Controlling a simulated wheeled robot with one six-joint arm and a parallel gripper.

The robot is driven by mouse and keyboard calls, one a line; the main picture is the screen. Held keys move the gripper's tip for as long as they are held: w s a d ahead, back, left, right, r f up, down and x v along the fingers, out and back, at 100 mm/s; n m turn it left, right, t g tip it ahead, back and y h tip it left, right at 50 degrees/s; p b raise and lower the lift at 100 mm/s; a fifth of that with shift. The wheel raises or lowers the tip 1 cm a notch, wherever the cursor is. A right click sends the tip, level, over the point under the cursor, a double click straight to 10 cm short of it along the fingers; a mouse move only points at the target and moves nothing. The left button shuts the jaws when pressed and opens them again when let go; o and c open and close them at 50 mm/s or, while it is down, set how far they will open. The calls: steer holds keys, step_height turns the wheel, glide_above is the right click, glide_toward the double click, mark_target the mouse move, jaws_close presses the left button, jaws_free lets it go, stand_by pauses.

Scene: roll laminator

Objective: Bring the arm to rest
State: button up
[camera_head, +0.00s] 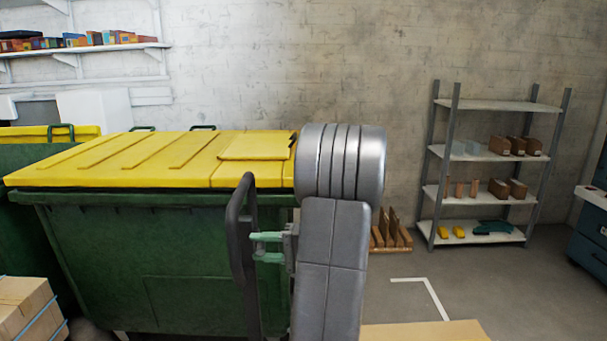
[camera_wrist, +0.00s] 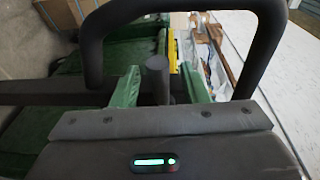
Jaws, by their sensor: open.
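My gripper (camera_head: 256,247) shows in the head view beside my grey arm, its two green fingers pointing left towards a dark upright curved bar (camera_head: 236,230). The fingers are apart. In the wrist view my gripper (camera_wrist: 160,80) is open, with a dark round post (camera_wrist: 156,76) showing between the green fingers. A dark tubular loop (camera_wrist: 180,8) arches across the view. I cannot tell whether the post touches either finger, or what the bar and loop belong to. My arm hides part of the scene behind it.
A large green bin (camera_head: 150,260) with a yellow lid (camera_head: 120,160) stands behind my gripper. Cardboard boxes (camera_head: 25,305) are at lower left. A grey shelf rack (camera_head: 490,105) stands at right. Open floor (camera_head: 460,290) lies between my arm and a dark cabinet (camera_head: 590,235).

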steer(key=a, duration=0.2)
steer(key=shift+w+a, duration=0.2)
steer(key=shift+a, duration=0.15)
steer(key=shift+f, duration=0.25)
steer(key=shift+n, duration=0.3)
steer(key=shift+r, duration=0.15)
